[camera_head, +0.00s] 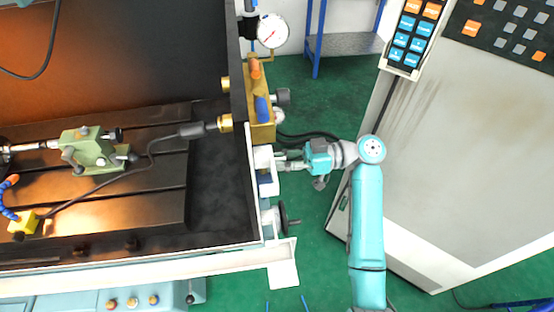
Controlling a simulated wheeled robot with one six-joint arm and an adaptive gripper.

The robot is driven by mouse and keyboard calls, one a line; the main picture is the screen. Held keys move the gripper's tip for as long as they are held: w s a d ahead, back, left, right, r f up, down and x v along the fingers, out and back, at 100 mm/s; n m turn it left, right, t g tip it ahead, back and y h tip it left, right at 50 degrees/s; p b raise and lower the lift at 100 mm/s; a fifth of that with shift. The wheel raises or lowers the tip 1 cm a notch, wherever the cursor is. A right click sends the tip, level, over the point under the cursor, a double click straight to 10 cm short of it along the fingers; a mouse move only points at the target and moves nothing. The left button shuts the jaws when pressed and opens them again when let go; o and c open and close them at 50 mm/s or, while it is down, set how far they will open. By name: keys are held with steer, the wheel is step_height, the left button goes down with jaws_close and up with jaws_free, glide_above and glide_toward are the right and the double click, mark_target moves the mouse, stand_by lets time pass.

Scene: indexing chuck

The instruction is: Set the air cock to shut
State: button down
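A brass-coloured block (259,124) is mounted on the outer side of the machine's wall. It carries a blue lever (262,108) and, above that, an orange lever (254,68). Both levers look roughly in line with the block's length. I cannot tell for sure which one is the air cock. My gripper (281,160) is below and right of the block, apart from both levers. Its fingers point left at a white fitting (263,158) on the wall. The fingertips are too small to show whether they are open or touching the fitting.
A dial gauge (271,31) stands above the block. A dark knob (283,97) sticks out right of the blue lever. A black hose (310,135) runs just above my gripper. A handwheel (284,219) is below it. A grey cabinet (470,150) stands at the right.

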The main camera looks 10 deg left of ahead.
mark_target(270, 174)
steer(key=shift+s+a+m+t+h, duration=0.2)
steer(key=shift+s+m+t+h, duration=0.55)
steer(key=shift+m+t, duration=1.75)
steer(key=shift+s+a+m+t+h, duration=0.3)
steer(key=shift+m+t+h, duration=1.05)
steer(key=shift+t, duration=2.1)
steer(key=shift+s+a+m+t+h, duration=0.1)
steer(key=shift+s+m+t+h, duration=0.55)
steer(key=shift+m+t, duration=2)
steer(key=shift+t+h, duration=0.45)
steer(key=shift+t, duration=0.25)
steer(key=c, duration=1.1)
jaws_free()
steer(key=shift+s, duration=0.1)
steer(key=shift+v, duration=3.95)
